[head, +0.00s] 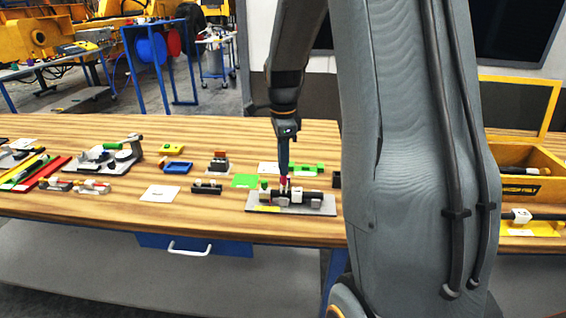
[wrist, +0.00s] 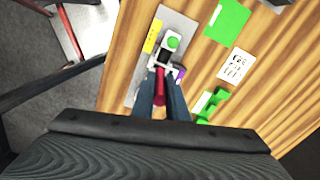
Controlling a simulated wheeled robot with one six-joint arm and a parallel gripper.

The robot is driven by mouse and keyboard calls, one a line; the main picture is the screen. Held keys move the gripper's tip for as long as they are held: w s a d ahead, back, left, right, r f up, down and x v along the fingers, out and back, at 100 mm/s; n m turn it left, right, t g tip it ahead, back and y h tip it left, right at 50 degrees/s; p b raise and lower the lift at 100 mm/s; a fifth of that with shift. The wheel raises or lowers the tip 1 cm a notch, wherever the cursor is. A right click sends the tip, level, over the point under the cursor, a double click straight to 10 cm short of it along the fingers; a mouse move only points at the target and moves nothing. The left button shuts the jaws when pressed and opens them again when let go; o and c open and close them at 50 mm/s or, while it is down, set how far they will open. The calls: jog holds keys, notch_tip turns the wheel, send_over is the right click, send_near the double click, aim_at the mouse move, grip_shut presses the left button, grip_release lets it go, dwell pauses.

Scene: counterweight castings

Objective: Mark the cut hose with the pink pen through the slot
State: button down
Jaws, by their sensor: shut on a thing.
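My gripper (head: 284,172) is at the end of my arm, pointing down above the fixture. It is shut on the pink pen (head: 284,182), which also shows dark pink between the fingers in the wrist view (wrist: 160,98). The pen stands about upright, its lower end at the fixture; I cannot tell whether it is in the slot. The fixture has a grey base plate (head: 325,208) with a yellow label, a green knob (wrist: 173,42) and light clamp parts. A black hose (head: 275,197) appears to lie along it. The slot and pen tip are hidden.
A green sheet (head: 244,181) and a small black fixture (head: 207,188) lie left of the base plate. Green blocks (head: 308,168) and a white printed card (wrist: 237,66) are behind it. A yellow-edged wooden box (head: 525,185) stands at right. Bare wood shows in front.

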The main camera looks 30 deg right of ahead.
jog(key=shift+f, duration=0.75)
dwell(2.2)
jog(key=shift+r+p, duration=2.6)
jog(key=shift+r, duration=0.95)
